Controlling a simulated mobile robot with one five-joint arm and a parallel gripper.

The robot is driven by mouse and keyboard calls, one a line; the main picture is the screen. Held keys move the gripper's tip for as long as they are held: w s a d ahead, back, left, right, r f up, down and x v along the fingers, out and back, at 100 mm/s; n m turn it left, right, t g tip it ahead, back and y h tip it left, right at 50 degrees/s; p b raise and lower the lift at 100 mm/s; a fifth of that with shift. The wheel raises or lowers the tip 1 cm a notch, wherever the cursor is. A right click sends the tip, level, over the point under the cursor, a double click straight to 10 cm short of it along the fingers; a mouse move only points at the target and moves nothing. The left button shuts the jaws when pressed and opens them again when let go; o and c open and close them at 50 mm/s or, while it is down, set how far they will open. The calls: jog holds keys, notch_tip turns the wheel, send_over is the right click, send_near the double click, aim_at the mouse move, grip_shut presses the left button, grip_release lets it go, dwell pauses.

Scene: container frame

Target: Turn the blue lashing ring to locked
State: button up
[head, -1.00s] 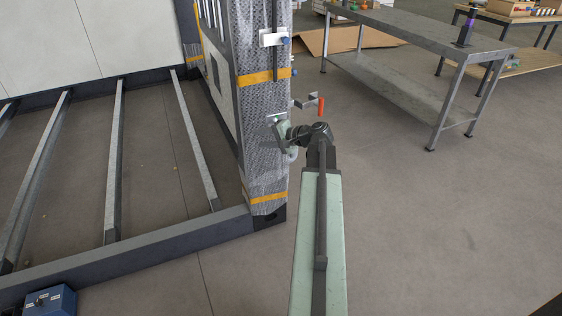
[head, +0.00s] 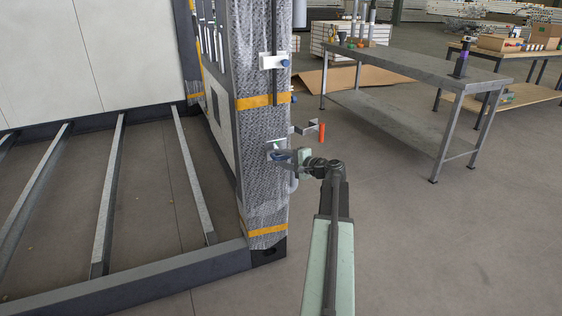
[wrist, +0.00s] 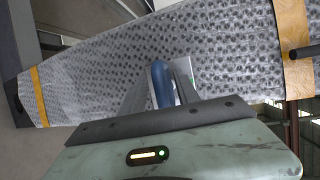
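The blue lashing ring (wrist: 162,84) stands out from the wrapped post in the wrist view, slightly tilted. In the head view, the blue ring (head: 281,157) is small and partly covered at the lower white plate (head: 272,148). My gripper (wrist: 163,92) has one finger on each side of the ring. The fingertips are close beside it, but whether they press on it cannot be told. In the head view, my gripper (head: 290,157) reaches the post from the right. The ring's lower part is hidden behind the gripper body in the wrist view.
The wrapped post (head: 265,195) has orange bands and an upper white plate (head: 272,60) with a blue knob. A bracket with a red handle (head: 321,133) juts out just above my gripper. A steel table (head: 415,65) stands behind right. The floor at right is clear.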

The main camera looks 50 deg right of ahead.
jog(key=shift+c, duration=0.4)
grip_shut()
jog(key=shift+r+n+p, duration=0.1)
jog(key=shift+n+p, duration=0.2)
jog(key=shift+n+g+h+p, duration=0.5)
jog(key=shift+n+g+p, duration=0.1)
jog(key=shift+n+p, duration=0.35)
jog(key=n+g+h+p, duration=0.1)
jog(key=n+h+p, duration=0.1)
jog(key=n, duration=0.1)
jog(key=shift+n+g, duration=0.35)
jog(key=shift+g, duration=0.05)
jog(key=n+h, duration=0.1)
jog(key=n+g+h, duration=0.1)
jog(key=shift+d+f+n+p, duration=0.1)
jog(key=shift+f+n+p, duration=0.2)
jog(key=shift+f+n, duration=0.1)
jog(key=shift+d+n+g+h+b, duration=0.15)
jog(key=shift+n+h+b, duration=0.1)
jog(key=shift+n+h, duration=0.45)
jog(key=shift+d+n+g+h+b, duration=0.1)
jog(key=shift+n+g+h+b, duration=0.1)
jog(key=shift+n+h, duration=0.5)
jog(key=shift+r, duration=0.1)
